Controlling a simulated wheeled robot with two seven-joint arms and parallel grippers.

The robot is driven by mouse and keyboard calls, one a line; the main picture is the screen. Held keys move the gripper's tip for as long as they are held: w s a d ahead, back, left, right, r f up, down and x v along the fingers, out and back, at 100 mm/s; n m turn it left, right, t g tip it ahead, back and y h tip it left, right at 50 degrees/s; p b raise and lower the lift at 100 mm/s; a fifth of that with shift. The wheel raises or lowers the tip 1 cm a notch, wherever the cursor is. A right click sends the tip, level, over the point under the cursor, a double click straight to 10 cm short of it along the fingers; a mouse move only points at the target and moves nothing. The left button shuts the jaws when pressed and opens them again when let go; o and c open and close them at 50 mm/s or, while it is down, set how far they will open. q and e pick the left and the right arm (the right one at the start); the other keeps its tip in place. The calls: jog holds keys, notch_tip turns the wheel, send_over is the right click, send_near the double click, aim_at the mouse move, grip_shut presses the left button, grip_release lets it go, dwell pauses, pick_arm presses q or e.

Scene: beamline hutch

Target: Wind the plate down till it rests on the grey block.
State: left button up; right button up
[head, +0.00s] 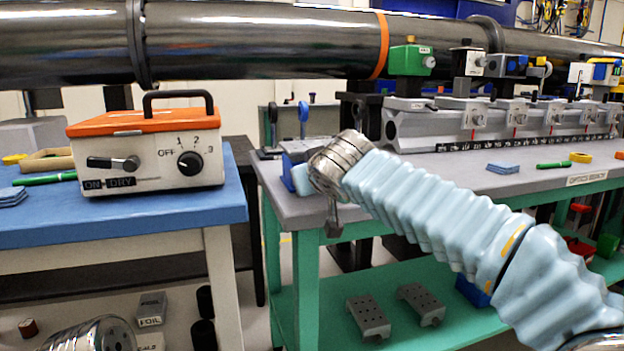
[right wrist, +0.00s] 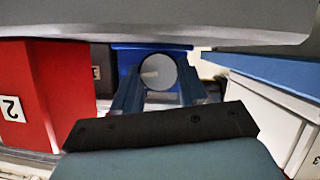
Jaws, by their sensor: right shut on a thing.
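In the right wrist view, my right gripper (right wrist: 157,88) has its two fingers closed around a round grey knob (right wrist: 160,70). A blue body (right wrist: 125,62) is behind the knob. In the head view, my right wrist hides part of a small blue and grey unit (head: 297,150) at the near left corner of the bench. The unit may carry the plate, but I cannot make out the plate's height or any gap to a grey block. My right fingers are hidden there. My left gripper's fingers are out of view.
The grey bench (head: 290,205) carries a rail with several clamps (head: 440,125). An orange and white control box (head: 150,150) stands on the blue table (head: 225,205) at left. A large pipe (head: 260,42) crosses behind. Perforated grey blocks (head: 368,318) lie on the green shelf.

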jog(key=o, duration=1.1)
jog(key=shift+c, duration=0.2)
jog(key=shift+s, duration=0.1)
jog(key=b+v, duration=0.1)
jog(key=v, duration=1.2)
jog(key=shift+s, duration=0.3)
jog(key=shift+d+r, duration=0.1)
